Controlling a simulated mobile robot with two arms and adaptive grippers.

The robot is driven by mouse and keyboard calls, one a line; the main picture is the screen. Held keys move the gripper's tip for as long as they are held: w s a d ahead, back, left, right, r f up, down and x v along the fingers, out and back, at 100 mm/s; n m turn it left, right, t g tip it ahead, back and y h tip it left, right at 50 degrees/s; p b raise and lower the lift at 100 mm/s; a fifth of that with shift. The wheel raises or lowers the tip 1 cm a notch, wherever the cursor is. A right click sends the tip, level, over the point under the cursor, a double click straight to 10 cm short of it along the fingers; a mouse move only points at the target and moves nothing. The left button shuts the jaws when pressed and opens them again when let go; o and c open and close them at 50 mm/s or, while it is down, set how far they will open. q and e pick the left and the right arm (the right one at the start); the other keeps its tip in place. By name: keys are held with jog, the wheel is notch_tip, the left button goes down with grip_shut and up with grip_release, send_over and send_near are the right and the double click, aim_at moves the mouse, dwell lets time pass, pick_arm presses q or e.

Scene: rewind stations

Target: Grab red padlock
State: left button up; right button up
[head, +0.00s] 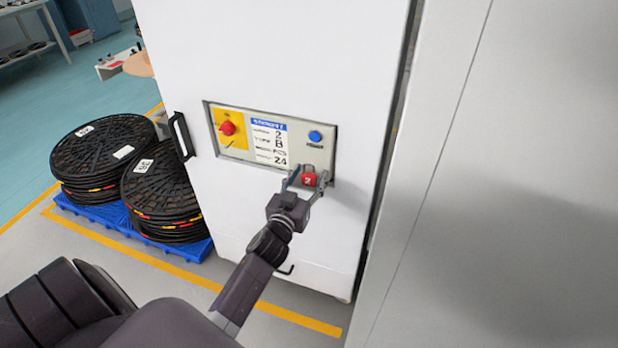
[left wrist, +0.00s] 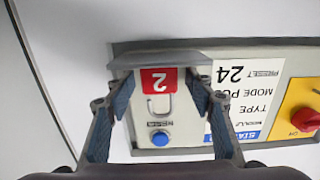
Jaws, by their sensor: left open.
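The red padlock (head: 308,179), marked with a white 2, is at the lower right edge of the control panel (head: 240,152) on the white cabinet. In the left wrist view the padlock (left wrist: 157,80) appears upside down, with its pale shackle (left wrist: 158,106) against the panel face. My left gripper (head: 308,182) is open, with one finger on each side of the padlock. In the left wrist view a gap shows between the fingers (left wrist: 160,88) and the padlock's sides. Whether the fingertips touch the panel is unclear. My right gripper is not in view.
The panel carries a red knob (head: 227,128) on yellow and a blue button (head: 315,136). A black handle (head: 181,136) sticks out at the cabinet's left. Black reels (head: 105,150) stand on a blue pallet (head: 190,248). A grey wall (head: 500,180) closes off the right side.

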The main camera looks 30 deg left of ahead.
pick_arm(q)
jog(key=c, duration=1.3)
jog(key=shift+r, duration=0.1)
